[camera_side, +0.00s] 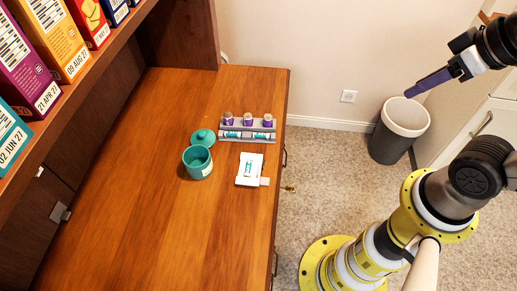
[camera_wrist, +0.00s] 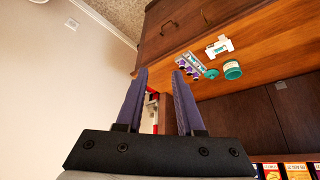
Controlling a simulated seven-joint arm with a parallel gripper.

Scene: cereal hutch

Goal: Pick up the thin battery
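A grey battery rack (camera_side: 248,135) stands on the wooden desk. Several purple batteries with pale tops (camera_side: 248,119) stand upright at its back, and teal-and-white batteries (camera_side: 265,136) lie along its front. A white device (camera_side: 250,168) lies in front of the rack with small teal-and-white batteries (camera_side: 248,168) in or on it. Which battery is the thin one is hard to tell at this size. The rack also shows in the wrist view (camera_wrist: 189,64), beside the white device (camera_wrist: 219,46). My gripper (camera_wrist: 159,73) is open and empty, its purple fingers apart, high and far right of the desk in the side view (camera_side: 409,92).
An open teal jar (camera_side: 198,162) stands left of the device, its teal lid (camera_side: 203,137) behind it. A shelf of cereal boxes (camera_side: 60,38) overhangs the desk's left. A grey bin (camera_side: 399,130) stands on the floor. The desk's front area is clear.

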